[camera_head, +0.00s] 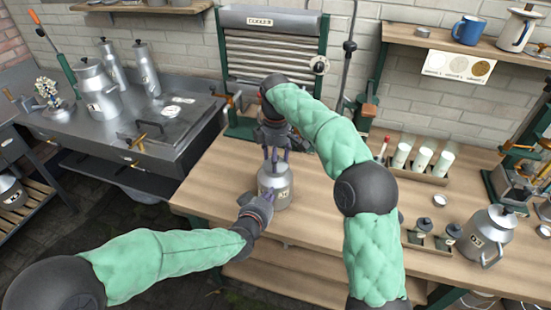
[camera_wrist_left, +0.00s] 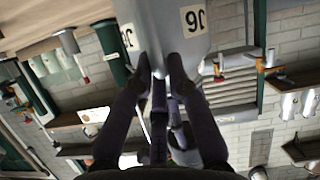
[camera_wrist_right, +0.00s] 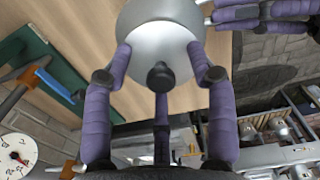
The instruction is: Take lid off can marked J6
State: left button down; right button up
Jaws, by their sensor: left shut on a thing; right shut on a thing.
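The metal can marked J6 (camera_head: 278,192) stands upright near the front edge of the wooden bench. Its J6 label shows in the left wrist view (camera_wrist_left: 193,19). My left gripper (camera_head: 265,200) is shut on the can's side, low and toward the front; its fingertips meet at the can in the left wrist view. The can's round lid (camera_wrist_right: 161,48) has a dark knob (camera_wrist_right: 160,76) and shows from above in the right wrist view. My right gripper (camera_head: 276,155) points down from above, with its fingers shut around the lid. I cannot tell if any gap lies under the lid.
Another lidded can (camera_head: 487,232) and small dark holders (camera_head: 436,236) stand on the bench at right. A rack of white cylinders (camera_head: 420,160) is behind them. A green-framed shutter unit (camera_head: 275,60) stands at the back. A metal counter (camera_head: 95,130) with cans is at left.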

pick_arm(q)
jog(key=shift+a+r, duration=0.1)
jog(key=shift+r, duration=0.1)
pick_arm(e)
jog(key=shift+d+f, duration=0.15)
jog(key=shift+d, duration=0.1)
grip_shut()
jog(key=shift+r, duration=0.3)
pick_arm(q)
jog(key=shift+f, duration=0.1)
pick_arm(e)
jog(key=shift+r, duration=0.15)
jog(key=shift+r, duration=0.1)
pick_arm(q)
jog(key=shift+f, duration=0.1)
pick_arm(e)
jog(key=shift+a+r, duration=0.1)
jog(key=shift+r, duration=0.85)
jog(key=shift+r, duration=0.2)
pick_arm(q)
jog(key=shift+s+f, duration=0.1)
pick_arm(e)
jog(key=shift+r, duration=1.9)
